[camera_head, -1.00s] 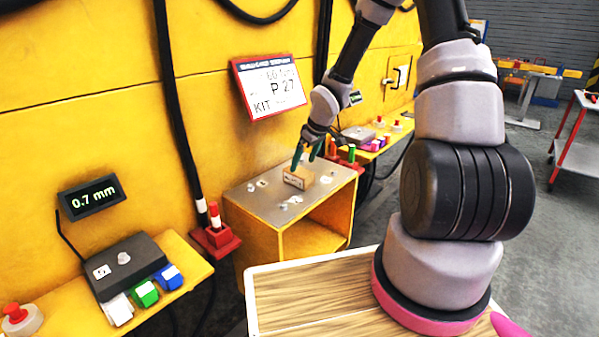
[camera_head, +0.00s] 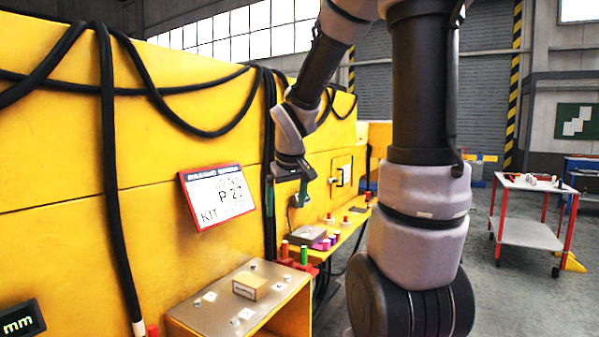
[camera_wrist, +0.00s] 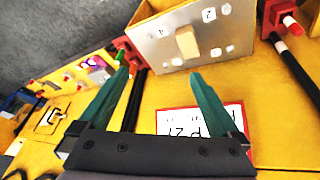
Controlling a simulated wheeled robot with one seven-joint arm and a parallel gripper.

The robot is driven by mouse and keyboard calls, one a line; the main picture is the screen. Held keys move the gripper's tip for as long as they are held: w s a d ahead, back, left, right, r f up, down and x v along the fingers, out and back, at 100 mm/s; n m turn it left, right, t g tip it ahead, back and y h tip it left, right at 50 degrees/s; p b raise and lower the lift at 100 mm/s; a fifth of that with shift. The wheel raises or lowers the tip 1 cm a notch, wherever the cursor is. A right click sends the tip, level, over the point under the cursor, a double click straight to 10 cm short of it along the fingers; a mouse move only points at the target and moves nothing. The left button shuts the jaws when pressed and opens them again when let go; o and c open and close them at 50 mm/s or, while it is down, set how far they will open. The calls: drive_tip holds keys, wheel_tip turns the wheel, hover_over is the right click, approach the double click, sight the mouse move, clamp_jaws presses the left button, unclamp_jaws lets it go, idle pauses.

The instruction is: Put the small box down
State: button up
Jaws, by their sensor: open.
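The small box (camera_head: 249,286) is a tan cardboard block with a printed label on its side. It rests on the grey metal top (camera_head: 201,318) of a yellow stand, among small pale fittings and white tags. In the wrist view the box (camera_wrist: 187,42) lies on the plate, beyond the fingertips and apart from them. My gripper (camera_wrist: 160,80) is open, with two green fingers spread wide and nothing between them. In the head view my gripper (camera_head: 301,192) is raised well above the stand, in front of the yellow wall.
A yellow wall carries hanging black cables and a sign (camera_head: 217,195) reading P 27. Red and green cylinders (camera_head: 304,256) stand just behind the stand. A yellow ledge beyond holds a grey box (camera_head: 307,234) and coloured pieces. A red-legged cart (camera_head: 528,222) stands on open floor at right.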

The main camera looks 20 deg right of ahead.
drive_tip(key=s+a+r+m+t+y, duration=0.2)
drive_tip(key=s+r+m, duration=0.3)
drive_tip(key=s+r, duration=0.6)
drive_tip(key=s+y, duration=0.1)
drive_tip(key=s, duration=0.3)
drive_tip(key=shift+s+a+r, duration=0.15)
drive_tip(key=shift+s+a, duration=0.1)
drive_tip(key=shift+a, duration=0.05)
